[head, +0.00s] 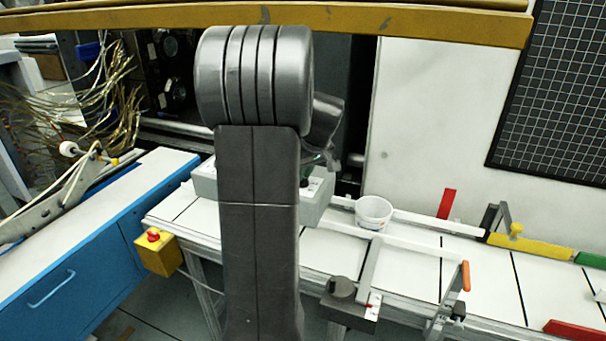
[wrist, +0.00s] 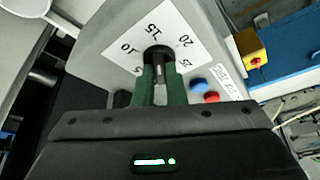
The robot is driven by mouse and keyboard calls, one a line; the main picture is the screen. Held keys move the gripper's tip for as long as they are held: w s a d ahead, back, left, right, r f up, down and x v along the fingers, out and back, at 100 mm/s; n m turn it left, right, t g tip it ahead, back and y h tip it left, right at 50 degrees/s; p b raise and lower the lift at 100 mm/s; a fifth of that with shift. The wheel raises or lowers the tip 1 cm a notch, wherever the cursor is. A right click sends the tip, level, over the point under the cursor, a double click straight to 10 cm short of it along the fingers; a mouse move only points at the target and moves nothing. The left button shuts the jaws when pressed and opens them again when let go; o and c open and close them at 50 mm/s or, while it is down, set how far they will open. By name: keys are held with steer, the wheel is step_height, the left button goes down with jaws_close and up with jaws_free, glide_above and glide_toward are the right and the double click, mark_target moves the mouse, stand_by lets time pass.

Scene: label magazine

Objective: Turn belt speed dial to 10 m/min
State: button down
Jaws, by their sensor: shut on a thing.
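The belt speed dial (wrist: 159,54) is a dark knob on a white scale plate (wrist: 185,20) in the wrist view. The numbers 10, 15 and 20 are legible around it; the lower ones are partly covered. My gripper (wrist: 160,72) has its two green fingers on either side of the knob, shut on it. I cannot tell which number the knob points to. The plate is on a grey control box (wrist: 100,45), which also shows in the head view (head: 312,212). My arm hides the dial there.
A blue button (wrist: 198,84) and a red button (wrist: 211,97) sit close to the dial. In the head view, a white tub (head: 373,212) stands right of the box. A yellow emergency-stop box (head: 157,254) is at the left, near a blue cabinet (head: 75,278).

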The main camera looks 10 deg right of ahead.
steer(key=n+y, duration=0.1)
steer(key=n, duration=0.2)
steer(key=n+g+y, duration=0.1)
steer(key=n, duration=0.2)
steer(key=shift+w+d+b, duration=0.2)
steer(key=shift+b, duration=0.1)
steer(key=n+g, duration=0.1)
steer(key=n, duration=0.2)
steer(key=n+g, duration=0.1)
steer(key=n, duration=0.2)
steer(key=shift+w+d+n+g+y+p, duration=0.1)
steer(key=shift+w+n+g+y+p, duration=0.05)
steer(key=shift+n+g+y+p, duration=0.2)
steer(key=c, duration=1.5)
jaws_free()
steer(key=b+v, duration=0.1)
steer(key=v, duration=1.1)
steer(key=shift+w, duration=0.1)
